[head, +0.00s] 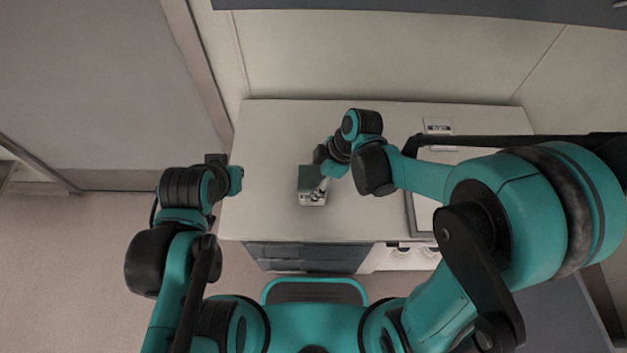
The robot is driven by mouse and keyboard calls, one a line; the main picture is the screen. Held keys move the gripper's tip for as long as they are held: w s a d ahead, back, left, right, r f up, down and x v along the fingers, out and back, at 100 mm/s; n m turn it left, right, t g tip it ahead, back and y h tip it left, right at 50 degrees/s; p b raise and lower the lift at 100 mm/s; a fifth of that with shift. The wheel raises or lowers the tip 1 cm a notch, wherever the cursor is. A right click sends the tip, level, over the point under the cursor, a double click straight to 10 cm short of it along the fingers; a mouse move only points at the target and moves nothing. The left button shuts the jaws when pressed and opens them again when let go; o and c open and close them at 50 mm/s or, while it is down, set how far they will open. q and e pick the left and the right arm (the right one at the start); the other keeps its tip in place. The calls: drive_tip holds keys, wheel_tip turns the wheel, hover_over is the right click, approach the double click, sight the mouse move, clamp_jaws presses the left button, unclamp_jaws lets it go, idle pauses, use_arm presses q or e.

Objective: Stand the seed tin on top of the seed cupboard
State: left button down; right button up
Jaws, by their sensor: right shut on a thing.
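A small box-shaped tin (310,179), dark green on top with a pale front, is at the middle of a pale worktop; I take it as the seed tin. My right gripper (324,187) is at its right side, shut on it and partly hidden by my own wrist. I cannot tell whether the tin touches the top. The pale top (275,140) belongs to a low cupboard with dark drawers (305,255), which may be the seed cupboard. My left gripper (216,160) is off the cupboard's left edge; its fingers are not clear.
A pale tray or panel with a dark rim (421,215) lies on the right of the top, partly behind my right arm. A small labelled item (438,127) is at the back right. The left part of the top is clear. A dark overhead unit (420,8) hangs above.

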drive_tip(key=shift+f, duration=0.2)
drive_tip(key=o, duration=1.3)
drive_tip(key=shift+o, duration=0.2)
drive_tip(key=shift+r, duration=0.1)
drive_tip(key=shift+r, duration=0.2)
drive_tip(key=p+v, duration=0.4)
drive_tip(key=v, duration=0.8)
drive_tip(key=s+d+r+m+t+h, duration=0.2)
drive_tip(key=d+m+t, duration=0.1)
drive_tip(key=d+m, duration=0.4)
drive_tip(key=s+d+r+m+t+h, duration=0.2)
drive_tip(key=d+m, duration=0.5)
drive_tip(key=m, duration=0.4)
drive_tip(key=shift+s+r+t+h, duration=0.3)
drive_tip(key=shift+r+t, duration=0.35)
drive_tip(key=shift+t, duration=0.55)
